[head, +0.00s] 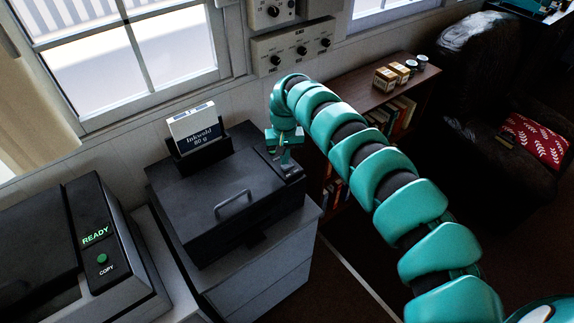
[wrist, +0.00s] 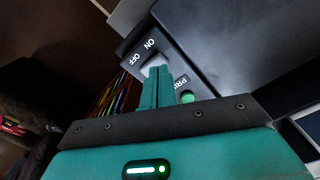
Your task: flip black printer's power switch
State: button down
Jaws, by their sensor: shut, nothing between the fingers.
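The black printer (head: 225,205) stands on a grey cabinet in the middle of the head view, with a handle on its lid. Its control strip shows in the wrist view with a pale power switch (wrist: 152,62) between the words ON and OFF. A green button (wrist: 187,97) with a partly hidden label sits on the same strip. My gripper (head: 284,160) is over the printer's right side. In the wrist view my gripper (wrist: 156,75) is shut and empty, its fingertips at the switch; I cannot tell whether they touch it. The fingers partly cover the strip.
A dark machine (head: 100,250) with a READY display and COPY button stands at left. A card box (head: 195,130) stands at the printer's back. Knob panels (head: 292,46) hang on the wall. A bookshelf (head: 395,105) and dark armchair (head: 490,100) are at right.

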aim_at(285, 167)
jog(key=shift+f+b, duration=0.7)
jog(key=shift+f, duration=0.35)
dwell(0.7)
jog(key=shift+r, duration=0.15)
jog(key=shift+r+p, duration=1.55)
jog(key=shift+r, duration=1.8)
